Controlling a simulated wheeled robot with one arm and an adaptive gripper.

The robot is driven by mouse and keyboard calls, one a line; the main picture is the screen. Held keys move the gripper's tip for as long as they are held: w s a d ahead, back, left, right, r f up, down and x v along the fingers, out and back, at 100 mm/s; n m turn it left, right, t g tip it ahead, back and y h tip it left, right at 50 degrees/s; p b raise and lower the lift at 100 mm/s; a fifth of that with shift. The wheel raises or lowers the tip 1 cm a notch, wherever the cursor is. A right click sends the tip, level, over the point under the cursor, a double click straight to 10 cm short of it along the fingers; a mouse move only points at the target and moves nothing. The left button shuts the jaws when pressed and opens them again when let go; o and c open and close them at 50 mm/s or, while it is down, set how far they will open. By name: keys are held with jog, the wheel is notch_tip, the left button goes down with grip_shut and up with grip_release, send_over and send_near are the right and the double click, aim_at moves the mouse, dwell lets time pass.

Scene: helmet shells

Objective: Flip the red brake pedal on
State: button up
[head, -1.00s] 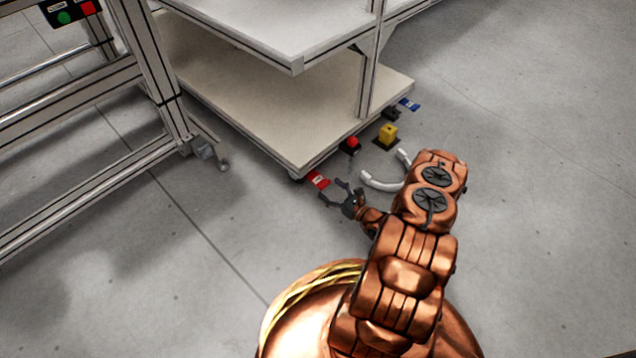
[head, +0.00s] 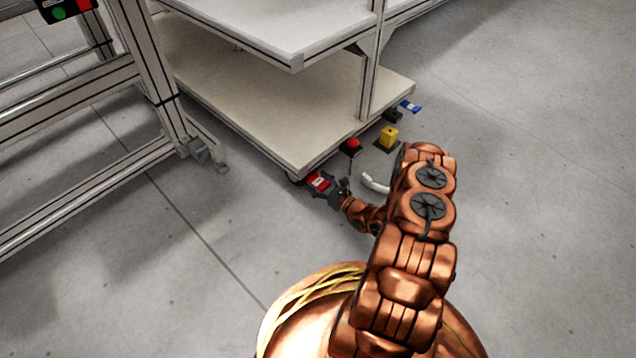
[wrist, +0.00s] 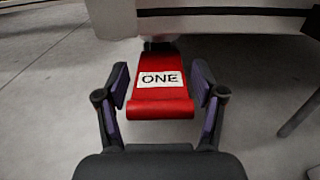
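The red brake pedal (head: 318,181) juts out from under the near corner of the shelf cart's lower deck. In the wrist view the red pedal (wrist: 160,95) carries a white label reading "ONE" and fills the space ahead of my palm. My gripper (head: 326,186) is low at the pedal. In the wrist view my gripper (wrist: 160,90) is open, with one finger on each side of the pedal. A gap shows between each finger and the pedal's sides. The pedal's far end is under the cart's edge.
The shelf cart's lower deck (head: 260,105) overhangs the pedal. A red button (head: 351,144), a yellow block (head: 388,137) and a blue pedal (head: 410,106) lie along its right side. A white curved piece (head: 374,184) is beside my arm. A framed workbench (head: 150,90) stands left; the foreground floor is clear.

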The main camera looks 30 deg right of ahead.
grip_shut()
dwell(0.3)
jog(key=shift+w, duration=0.15)
jog(key=shift+w+t+p, duration=0.1)
jog(key=shift+t+p, duration=0.2)
jog(key=shift+p, duration=0.05)
jog(key=shift+t, duration=0.3)
jog(key=shift+f+p, duration=0.1)
jog(key=shift+p, duration=0.25)
jog(key=shift+s+f, duration=0.25)
